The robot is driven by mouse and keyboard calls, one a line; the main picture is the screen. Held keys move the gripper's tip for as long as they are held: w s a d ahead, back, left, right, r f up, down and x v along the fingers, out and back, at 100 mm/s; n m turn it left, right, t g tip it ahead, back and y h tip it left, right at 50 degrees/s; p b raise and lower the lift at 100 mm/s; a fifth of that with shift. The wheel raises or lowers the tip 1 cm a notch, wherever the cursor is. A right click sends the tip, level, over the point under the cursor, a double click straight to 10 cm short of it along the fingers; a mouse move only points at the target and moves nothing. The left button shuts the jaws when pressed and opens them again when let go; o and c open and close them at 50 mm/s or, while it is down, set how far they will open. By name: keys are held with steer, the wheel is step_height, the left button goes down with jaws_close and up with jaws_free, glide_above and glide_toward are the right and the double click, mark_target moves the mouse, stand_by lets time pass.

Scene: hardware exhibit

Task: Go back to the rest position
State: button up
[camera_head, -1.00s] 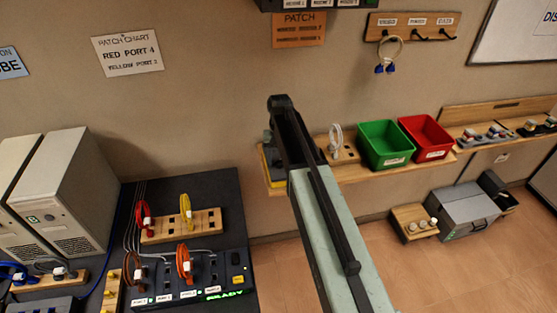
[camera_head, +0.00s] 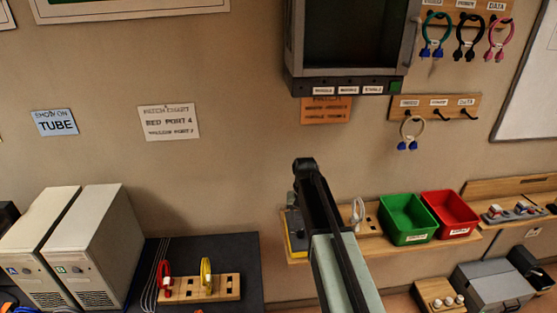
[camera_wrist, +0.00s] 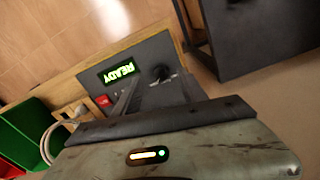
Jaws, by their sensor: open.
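My arm (camera_head: 335,255) reaches up from the bottom of the head view, and its dark upper end (camera_head: 305,170) stands in front of the wall shelf. My gripper's fingers are hidden behind the arm there. In the wrist view, the worn grey-green housing of my gripper (camera_wrist: 170,150) fills the bottom, with a dark edge and a small lit indicator. My gripper is open, and nothing is seen held in it. Beyond it in the wrist view is a dark panel with a green READY display (camera_wrist: 118,72) and a red button (camera_wrist: 103,101).
A green bin (camera_head: 408,238) and a red bin (camera_head: 452,233) stand on the wall shelf right of my arm. A dark-framed cabinet (camera_head: 297,45) hangs above. Two pale computer towers (camera_head: 105,235) and a wooden plug block (camera_head: 222,291) are at lower left.

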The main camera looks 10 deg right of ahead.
steer(key=s+f+n+b, duration=0.1)
steer(key=s+f+b, duration=0.1)
steer(key=s, duration=0.6)
steer(key=s+f+n+b, duration=0.1)
steer(key=s+f+b, duration=0.1)
steer(key=s, duration=0.7)
steer(key=shift+s+a+f, duration=0.3)
steer(key=shift+f, duration=0.6)
